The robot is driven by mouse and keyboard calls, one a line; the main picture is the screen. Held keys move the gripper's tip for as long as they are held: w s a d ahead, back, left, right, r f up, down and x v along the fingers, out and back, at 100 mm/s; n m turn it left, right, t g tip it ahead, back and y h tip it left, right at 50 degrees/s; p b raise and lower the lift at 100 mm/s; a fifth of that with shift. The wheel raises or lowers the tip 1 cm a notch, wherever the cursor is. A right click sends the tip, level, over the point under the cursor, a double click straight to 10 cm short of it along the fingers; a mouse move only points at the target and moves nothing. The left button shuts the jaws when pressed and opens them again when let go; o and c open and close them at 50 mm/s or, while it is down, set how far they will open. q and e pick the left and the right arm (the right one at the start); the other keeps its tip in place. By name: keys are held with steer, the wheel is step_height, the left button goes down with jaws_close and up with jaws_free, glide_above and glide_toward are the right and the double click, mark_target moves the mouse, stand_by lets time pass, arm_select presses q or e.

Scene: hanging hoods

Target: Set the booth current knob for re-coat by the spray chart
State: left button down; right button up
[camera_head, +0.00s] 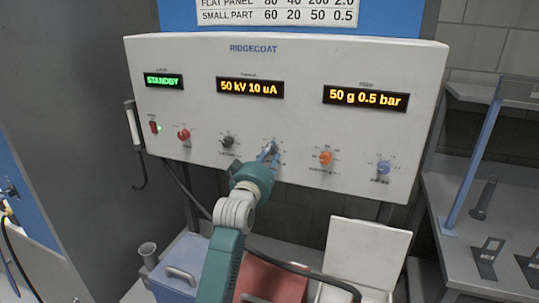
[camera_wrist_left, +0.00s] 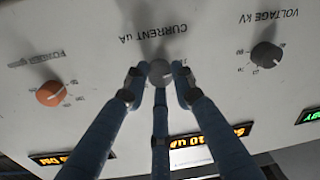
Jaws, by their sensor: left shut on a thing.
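The white RIDGECOAT panel (camera_head: 205,65) fills the middle of the head view. My left gripper (camera_head: 268,152) is at the panel's middle knob. In the left wrist view, upside down, its blue fingers (camera_wrist_left: 160,85) are shut around the grey current knob (camera_wrist_left: 160,70), below the label CURRENT uA. The fingers mostly hide this knob in the head view. The display (camera_head: 250,88) reads 50 kV 10 uA. The spray chart (camera_head: 277,12) is cut off at the top; a FLAT PANEL row and a SMALL PART row show, and no re-coat row is in view. My right gripper is out of view.
The dark voltage knob (camera_head: 228,141) and orange powder knob (camera_head: 326,158) flank the current knob. A blue knob (camera_head: 384,167), red knob (camera_head: 184,134) and red switch (camera_head: 154,127) are further out. Other displays read STANDBY (camera_head: 164,81) and 50 g 0.5 bar (camera_head: 365,98). Bins stand below.

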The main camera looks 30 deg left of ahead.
arm_select(q)
steer(key=shift+r, duration=0.35)
steer(key=c, duration=1.6)
jaws_free()
steer(key=shift+o, duration=0.8)
steer(key=shift+a+f, duration=0.1)
steer(key=shift+f, duration=0.1)
steer(key=shift+s, duration=0.1)
steer(key=v, duration=1.2)
steer(key=shift+f, duration=0.1)
